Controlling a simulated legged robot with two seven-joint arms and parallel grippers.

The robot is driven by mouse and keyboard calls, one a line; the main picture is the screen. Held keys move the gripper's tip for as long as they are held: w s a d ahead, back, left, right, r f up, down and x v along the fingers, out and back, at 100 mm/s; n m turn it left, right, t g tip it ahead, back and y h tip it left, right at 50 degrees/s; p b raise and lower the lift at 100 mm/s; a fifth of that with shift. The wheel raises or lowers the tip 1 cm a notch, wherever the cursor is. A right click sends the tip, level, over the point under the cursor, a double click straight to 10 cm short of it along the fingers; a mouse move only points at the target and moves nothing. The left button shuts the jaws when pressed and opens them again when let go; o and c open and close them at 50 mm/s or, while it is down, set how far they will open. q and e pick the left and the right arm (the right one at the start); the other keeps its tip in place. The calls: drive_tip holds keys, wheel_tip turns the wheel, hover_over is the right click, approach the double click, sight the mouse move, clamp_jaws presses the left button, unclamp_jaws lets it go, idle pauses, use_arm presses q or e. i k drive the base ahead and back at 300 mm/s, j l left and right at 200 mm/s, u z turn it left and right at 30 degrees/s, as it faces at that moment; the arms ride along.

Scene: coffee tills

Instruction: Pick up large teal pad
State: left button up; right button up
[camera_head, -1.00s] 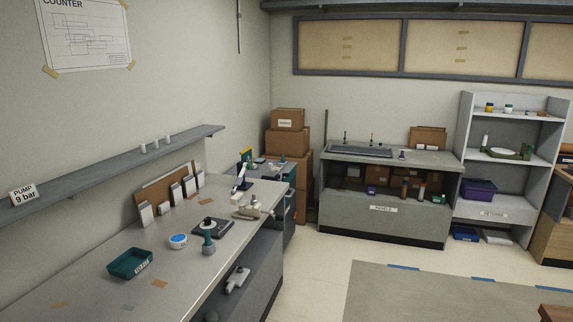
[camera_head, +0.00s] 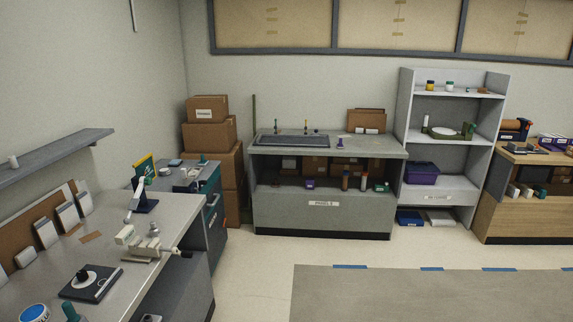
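I cannot make out a large teal pad for certain. A small teal item (camera_head: 381,187) sits at the right end of the open shelf under the grey back counter (camera_head: 323,213). A teal-handled tool (camera_head: 72,313) is cut off at the bottom left, on the near counter. A dark cabinet (camera_head: 207,222) with a teal-edged top stands beyond the near counter, with small items on it. Neither of my grippers is in view.
The near counter (camera_head: 35,292) runs along the left, with a white-and-grey device (camera_head: 143,245) at its edge. Stacked cardboard boxes (camera_head: 211,135) fill the back corner. A shelf unit (camera_head: 452,150) and wooden cabinet (camera_head: 525,210) stand right. Open floor (camera_head: 262,285) lies ahead.

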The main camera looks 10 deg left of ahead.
sight(203, 162)
drive_tip(key=i+l, duration=0.1)
drive_tip(key=i, duration=2.55)
drive_tip(key=i+j+u, duration=0.2)
drive_tip(key=i, duration=0.35)
drive_tip(key=i+u, duration=0.2)
drive_tip(key=i, duration=0.3)
drive_tip(key=i+l+u, duration=0.15)
drive_tip(key=i, duration=0.4)
drive_tip(key=i+u, duration=0.2)
drive_tip(key=i, duration=0.35)
drive_tip(key=i+l+u, duration=0.2)
drive_tip(key=i, duration=0.3)
